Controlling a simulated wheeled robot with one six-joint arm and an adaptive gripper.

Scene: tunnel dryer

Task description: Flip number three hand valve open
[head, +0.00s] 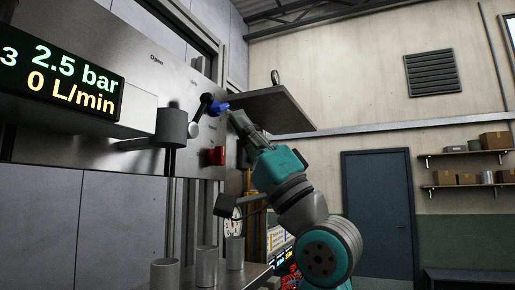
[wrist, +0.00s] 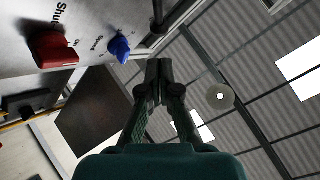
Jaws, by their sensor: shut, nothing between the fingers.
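The upright grey panel (head: 150,75) carries an "Open" label near its top. A black lever-like part (head: 205,103) with a round grey end sticks out from the panel; I cannot tell for sure if it is the number three hand valve. A blue handle (head: 219,108) shows beside it, and also in the wrist view (wrist: 119,47). A red handle (head: 216,156) sits lower; in the wrist view it (wrist: 52,50) is near a "Shut" label. My gripper (head: 236,118) is shut and empty, close to the blue handle. In the wrist view its fingertips (wrist: 158,68) appear apart from both handles.
A display (head: 60,75) reads 3, 2.5 bar and 0 L/min. A grey cylinder (head: 171,127) stands out from the panel. A flat dark plate (head: 265,108) juts out behind my gripper. Upright cylinders (head: 207,267) stand below. Open room lies to the right, towards a blue door (head: 377,215).

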